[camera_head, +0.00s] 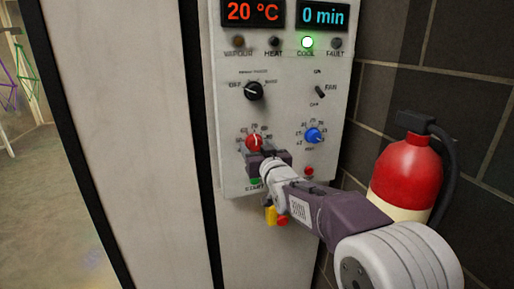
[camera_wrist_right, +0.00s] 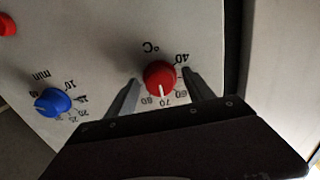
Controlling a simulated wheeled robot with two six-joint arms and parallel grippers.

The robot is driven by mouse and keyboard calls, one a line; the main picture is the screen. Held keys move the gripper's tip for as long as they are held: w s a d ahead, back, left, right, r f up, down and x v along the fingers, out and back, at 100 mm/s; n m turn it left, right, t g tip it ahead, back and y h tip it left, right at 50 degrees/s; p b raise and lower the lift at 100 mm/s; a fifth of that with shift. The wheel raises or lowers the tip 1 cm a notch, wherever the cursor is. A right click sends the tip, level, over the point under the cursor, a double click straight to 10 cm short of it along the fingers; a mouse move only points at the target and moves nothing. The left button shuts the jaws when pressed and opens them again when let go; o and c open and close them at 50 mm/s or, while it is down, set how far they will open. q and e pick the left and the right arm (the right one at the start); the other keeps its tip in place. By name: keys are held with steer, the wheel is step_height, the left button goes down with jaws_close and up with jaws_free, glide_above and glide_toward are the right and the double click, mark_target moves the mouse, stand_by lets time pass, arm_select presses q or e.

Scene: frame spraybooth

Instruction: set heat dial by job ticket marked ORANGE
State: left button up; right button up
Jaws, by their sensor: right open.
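The red heat dial (camera_head: 254,141) is on the white control panel (camera_head: 230,115), its scale marked in °C. In the right wrist view the same dial (camera_wrist_right: 159,77) appears upside down, its white pointer line at about the 70 mark. My right gripper (camera_head: 264,157) is at the dial's lower edge. In the wrist view its open fingers (camera_wrist_right: 160,84) stand one on each side of the dial; I cannot tell whether they touch it. The temperature display (camera_head: 252,12) reads 20 °C. No job ticket shows. My left gripper is out of view.
The blue minute dial (camera_head: 313,135) sits to the right of the red one. A black mode knob (camera_head: 254,91) and a fan switch (camera_head: 320,92) are above. The green COOL lamp (camera_head: 307,42) is lit. A red fire extinguisher (camera_head: 405,175) stands right of the panel, near my arm.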

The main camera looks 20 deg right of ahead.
jaws_close()
steer(key=shift+f, duration=0.1)
steer(key=n+b, duration=0.2)
steer(key=n, duration=0.1)
steer(key=shift+d+f, duration=0.1)
steer(key=n+b, duration=0.3)
steer(key=n, duration=0.2)
steer(key=shift+n, duration=0.3)
steer(key=n+b, duration=0.3)
steer(key=shift+n, duration=0.3)
steer(key=shift+n+b, duration=0.75)
steer(key=shift+n, duration=0.95)
